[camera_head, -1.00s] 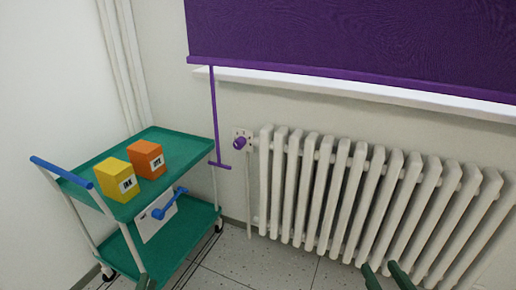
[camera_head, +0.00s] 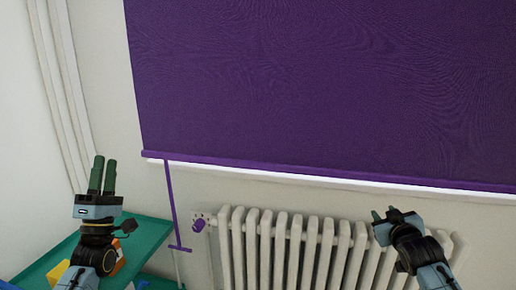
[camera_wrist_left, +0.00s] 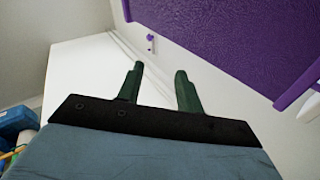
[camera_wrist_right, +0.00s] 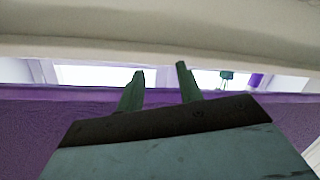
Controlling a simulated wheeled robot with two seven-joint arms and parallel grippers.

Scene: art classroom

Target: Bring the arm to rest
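My left gripper (camera_head: 103,172) points up at the left of the head view, in front of the pale wall and above the green cart. Its two dark green fingers stand apart with nothing between them, as the left wrist view (camera_wrist_left: 160,72) also shows. My right gripper (camera_head: 384,213) is at the right, in front of the radiator's top and just below the purple blind. Its fingers are apart and empty in the right wrist view (camera_wrist_right: 160,70). Neither gripper visibly holds anything.
A purple blind (camera_head: 320,90) covers the window, with a purple pull rod (camera_head: 170,205) hanging at its left. A white radiator (camera_head: 285,245) stands below. The green cart (camera_head: 148,238) carries yellow (camera_head: 57,272) and orange (camera_head: 118,257) boxes, partly hidden by my left arm.

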